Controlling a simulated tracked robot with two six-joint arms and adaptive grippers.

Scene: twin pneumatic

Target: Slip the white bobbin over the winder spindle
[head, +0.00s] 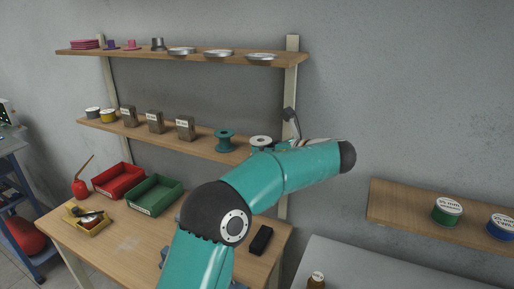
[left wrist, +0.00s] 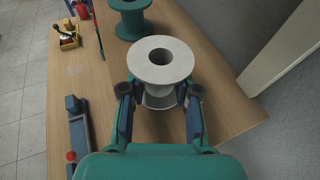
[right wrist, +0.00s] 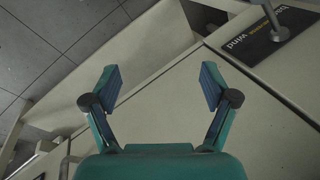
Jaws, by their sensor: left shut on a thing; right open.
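The white bobbin (left wrist: 160,62) is upright, with its round centre hole facing up. My left gripper (left wrist: 160,98) is shut on it, one finger on each side below the top flange. In the head view the bobbin (head: 261,142) shows at the right end of the middle shelf, partly behind my left arm. I cannot tell whether it touches the shelf. My right gripper (right wrist: 160,92) is open and empty above a pale surface. A grey post (right wrist: 277,24), which looks like the winder spindle, rises by a black plate marked "wind" at the right wrist view's upper right.
A teal bobbin (head: 224,140) stands left of the white one. Tins and boxes share the middle shelf (head: 190,147). Red (head: 119,181) and green (head: 154,195) trays sit on the table below. A right shelf (head: 400,208) holds green and blue spools.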

